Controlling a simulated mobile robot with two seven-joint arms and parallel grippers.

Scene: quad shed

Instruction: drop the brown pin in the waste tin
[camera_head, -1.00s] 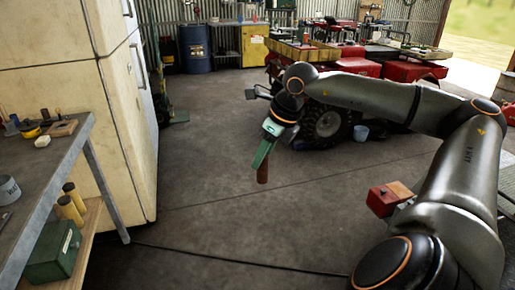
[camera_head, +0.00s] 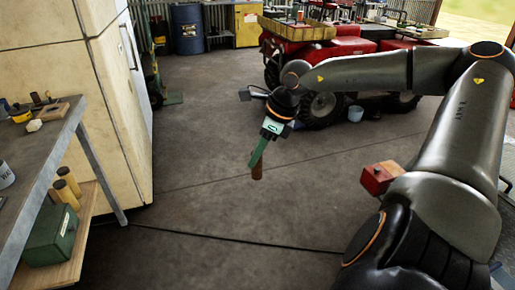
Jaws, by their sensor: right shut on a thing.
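My right gripper (camera_head: 258,158) has green fingers pointing down and is shut on the brown pin (camera_head: 257,173). The pin hangs below the fingertips, in the air over the concrete floor. A grey tin (camera_head: 5,175) stands on the workbench at the left edge, partly cut off by the frame. I cannot tell from a label which is the waste tin. My gripper is well apart from both. My left gripper is not in view.
The grey workbench (camera_head: 45,155) holds small tools, and its lower shelf holds a green box (camera_head: 50,236) and yellow cylinders. A cream fridge (camera_head: 105,110) stands beside it. A red quad (camera_head: 325,55) is behind my gripper. Open floor (camera_head: 210,220) lies between.

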